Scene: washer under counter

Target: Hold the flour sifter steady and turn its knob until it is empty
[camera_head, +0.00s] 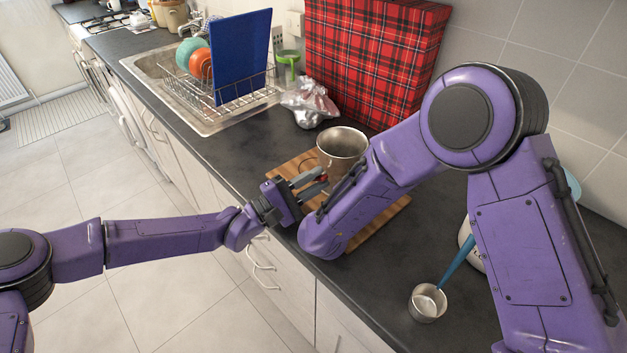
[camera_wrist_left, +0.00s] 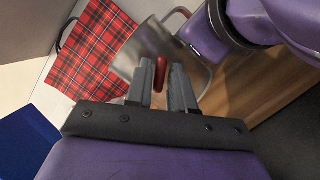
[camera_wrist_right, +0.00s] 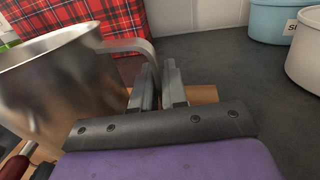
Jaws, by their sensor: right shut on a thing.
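The flour sifter (camera_head: 342,143) is a metal cup over the wooden board; I cannot tell whether it touches the board. Its strap handle (camera_wrist_right: 132,46) runs between the fingers of my right gripper (camera_wrist_right: 160,82), which is shut on it. My right arm hides that gripper in the head view. The sifter's red knob (camera_wrist_left: 161,70) shows between the fingertips of my left gripper (camera_wrist_left: 161,75), which is open around it with gaps beside it. In the head view the left gripper (camera_head: 318,182) is at the sifter's near left side. The sifter's inside bottom is not visible.
The wooden board (camera_head: 378,223) lies on the dark counter. A small metal cup (camera_head: 427,302) with a blue-handled tool stands nearer. A sink with a dish rack (camera_head: 235,98) is at the left. A red tartan box (camera_head: 365,55) stands behind. Canisters (camera_wrist_right: 280,20) stand at right.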

